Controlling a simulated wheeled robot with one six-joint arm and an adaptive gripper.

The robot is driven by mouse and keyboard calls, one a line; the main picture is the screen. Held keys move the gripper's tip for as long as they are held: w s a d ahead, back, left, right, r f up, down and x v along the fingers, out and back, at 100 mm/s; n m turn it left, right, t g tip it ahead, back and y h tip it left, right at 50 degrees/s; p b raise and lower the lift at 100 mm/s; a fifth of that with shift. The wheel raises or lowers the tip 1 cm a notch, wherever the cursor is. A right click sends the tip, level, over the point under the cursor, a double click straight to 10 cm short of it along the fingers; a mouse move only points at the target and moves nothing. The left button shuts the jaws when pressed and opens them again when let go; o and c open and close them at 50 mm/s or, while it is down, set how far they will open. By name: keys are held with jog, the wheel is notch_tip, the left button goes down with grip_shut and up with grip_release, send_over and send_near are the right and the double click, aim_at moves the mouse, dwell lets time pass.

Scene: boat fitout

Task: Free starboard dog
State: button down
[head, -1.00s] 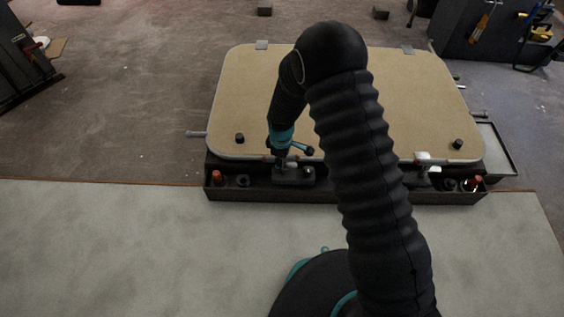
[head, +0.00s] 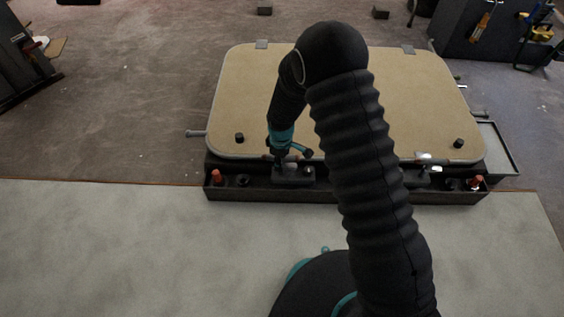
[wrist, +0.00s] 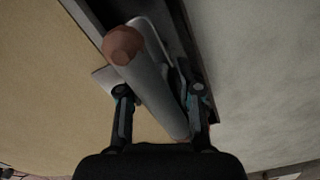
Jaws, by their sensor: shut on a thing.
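The hatch panel (head: 400,100) is tan with a grey rim and lies flat in the head view. My gripper (head: 283,160) is at its near edge, left of centre, by a dark dog block (head: 294,176). In the wrist view my gripper (wrist: 160,98) has a finger on each side of a grey dog handle (wrist: 157,82) with a reddish-brown round end (wrist: 123,43), and is shut on it. The handle lies aslant along the panel edge. A second dog (head: 424,168) shows to the right. The frames do not tell which side is starboard.
A dark trough (head: 345,194) runs along the panel's near edge, with an orange-red knob (head: 216,176) at its left and another (head: 476,181) at its right. A pale grey surface (head: 120,245) lies in front. The floor left of the panel is mostly clear.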

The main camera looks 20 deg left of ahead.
jog(key=shift+s, duration=0.1)
jog(key=c, duration=1)
grip_release()
jog(key=shift+c, duration=0.2)
jog(key=shift+r, duration=0.15)
notch_tip(320, 180, up, 12)
jog(key=shift+f, duration=0.1)
